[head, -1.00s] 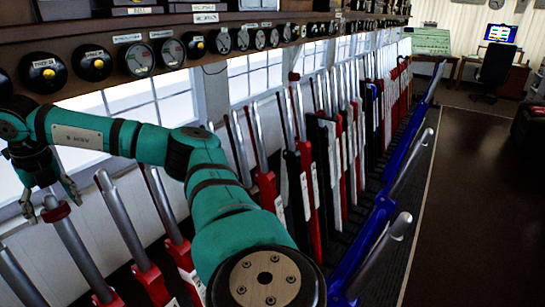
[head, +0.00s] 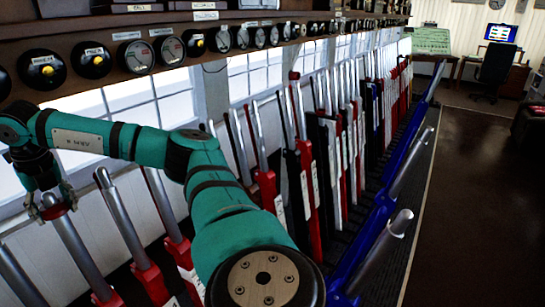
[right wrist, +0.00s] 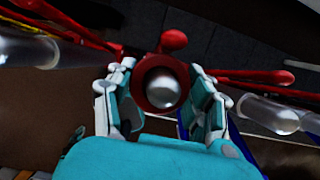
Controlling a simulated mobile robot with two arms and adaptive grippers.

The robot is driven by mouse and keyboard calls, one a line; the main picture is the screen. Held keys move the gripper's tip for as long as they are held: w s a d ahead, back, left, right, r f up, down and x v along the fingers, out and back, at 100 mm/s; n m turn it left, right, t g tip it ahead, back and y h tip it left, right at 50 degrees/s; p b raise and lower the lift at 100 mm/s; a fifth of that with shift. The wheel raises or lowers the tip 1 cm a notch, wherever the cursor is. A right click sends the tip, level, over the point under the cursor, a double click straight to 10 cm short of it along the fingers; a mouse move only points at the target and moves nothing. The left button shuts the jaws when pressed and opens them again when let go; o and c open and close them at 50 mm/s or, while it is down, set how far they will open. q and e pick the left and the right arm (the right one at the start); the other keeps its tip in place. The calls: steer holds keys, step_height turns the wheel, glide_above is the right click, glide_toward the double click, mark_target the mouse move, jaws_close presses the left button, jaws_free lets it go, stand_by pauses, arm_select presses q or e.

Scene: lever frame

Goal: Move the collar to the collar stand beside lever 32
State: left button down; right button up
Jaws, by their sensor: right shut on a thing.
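The collar is a red ring (head: 55,211) around the top of a silver lever handle at the lower left of the head view. In the right wrist view the collar (right wrist: 138,90) circles the rounded silver lever end (right wrist: 162,91). My right gripper (head: 54,208) comes down over it from above, its fingers on either side. The right wrist view shows the gripper (right wrist: 162,100) shut on the collar, a finger at each side of the ring. I cannot make out lever 32 or a collar stand. My left gripper is not in view.
Neighbouring levers (head: 125,220) with red lower parts stand close to the right of the gripper. Blue levers (head: 375,235) lean out toward the aisle. A shelf with round black instruments (head: 93,60) runs above. The dark floor (head: 480,180) at right is clear.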

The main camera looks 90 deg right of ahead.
steer(key=shift+r, duration=0.15)
steer(key=r+p, duration=0.2)
steer(key=w+r+p, duration=0.1)
steer(key=r+p, duration=0.5)
steer(key=shift+w+d+r, duration=0.1)
steer(key=shift+w+d, duration=0.15)
steer(key=shift+d, duration=0.1)
stand_by(0.5)
